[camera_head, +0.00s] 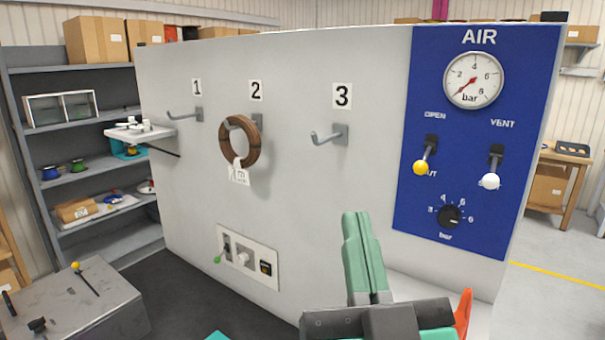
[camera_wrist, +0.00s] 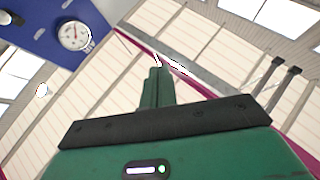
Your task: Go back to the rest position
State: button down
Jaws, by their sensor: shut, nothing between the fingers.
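My gripper (camera_head: 361,222) is in the lower middle of the head view, its green fingers pointing up and lying together in front of the grey panel (camera_head: 300,200). It holds nothing. In the wrist view its fingers (camera_wrist: 157,72) are closed side by side, with the ceiling and wall behind them. The hook under number 1 (camera_head: 185,115) and the hook under number 3 (camera_head: 328,136) are empty. My gripper is below and apart from these hooks.
A blue AIR panel (camera_head: 470,200) with a gauge (camera_head: 473,80), two levers and a knob is at right. A small switch plate (camera_head: 247,257) sits low on the panel. Shelves (camera_head: 75,140) stand at left, a grey box (camera_head: 80,305) at lower left.

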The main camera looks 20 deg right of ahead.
jog(key=s+a+r+n+t+y, duration=0.15)
jog(key=a+y, duration=0.25)
jog(key=a, duration=0.4)
jog(key=s+a+f+n+g+y, duration=0.1)
jog(key=a+n+y, duration=0.15)
jog(key=a, duration=0.45)
notch_tip(320, 180, up, 23)
jog(key=a+y+p, duration=0.1)
jog(key=p, duration=2.1)
jog(key=shift+s+a, duration=0.35)
jog(key=shift+s, duration=0.05)
jog(key=shift+t, duration=0.25)
